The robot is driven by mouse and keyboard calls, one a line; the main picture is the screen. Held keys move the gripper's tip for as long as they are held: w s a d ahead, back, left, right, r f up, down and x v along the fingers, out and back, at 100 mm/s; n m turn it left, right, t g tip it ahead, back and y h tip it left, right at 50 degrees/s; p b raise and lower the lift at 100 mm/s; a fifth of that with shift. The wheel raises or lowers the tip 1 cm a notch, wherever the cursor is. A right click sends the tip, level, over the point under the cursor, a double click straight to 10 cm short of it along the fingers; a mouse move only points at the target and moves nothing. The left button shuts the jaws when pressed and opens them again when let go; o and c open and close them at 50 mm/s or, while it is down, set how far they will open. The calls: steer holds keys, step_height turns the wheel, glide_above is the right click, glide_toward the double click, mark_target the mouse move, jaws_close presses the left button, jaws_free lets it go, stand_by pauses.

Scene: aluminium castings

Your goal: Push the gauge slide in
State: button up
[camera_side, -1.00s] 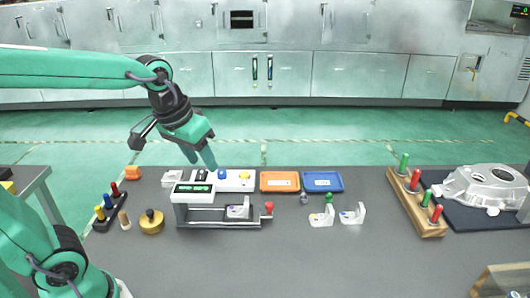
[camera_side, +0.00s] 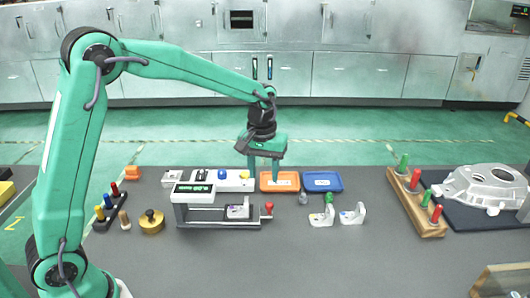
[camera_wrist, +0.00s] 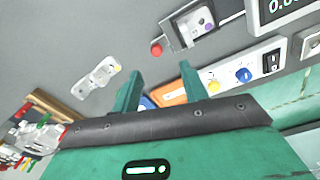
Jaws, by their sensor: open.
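The gauge (camera_side: 185,213) is a grey metal fixture on the bench with a lit green readout (camera_side: 194,189) at its upper left. Its slide ends in a red knob (camera_side: 268,207) that sticks out at the right end; the knob also shows in the wrist view (camera_wrist: 156,48). A white L-shaped bracket (camera_side: 238,211) sits in the gauge, left of the knob. My gripper (camera_side: 276,182) is open and empty, pointing down above the orange tray, behind the knob and apart from it. In the wrist view both fingers (camera_wrist: 160,82) show with a gap between them.
A white button box (camera_side: 235,181), an orange tray (camera_side: 280,187) and a blue tray (camera_side: 322,187) stand behind the gauge. Two light brackets (camera_side: 354,214) are to its right, one with a green top. A brass weight (camera_side: 151,222) is to its left.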

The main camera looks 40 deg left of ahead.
mark_target(269, 204)
steer(key=shift+w+d+f, duration=0.1)
steer(key=shift+w+f, duration=0.4)
steer(key=shift+f, duration=0.2)
steer(key=shift+w+d+f, duration=0.1)
steer(key=shift+w+f, duration=0.35)
steer(key=shift+f, duration=0.25)
steer(key=shift+f, duration=0.15)
steer(key=shift+f, duration=3.75)
jaws_close()
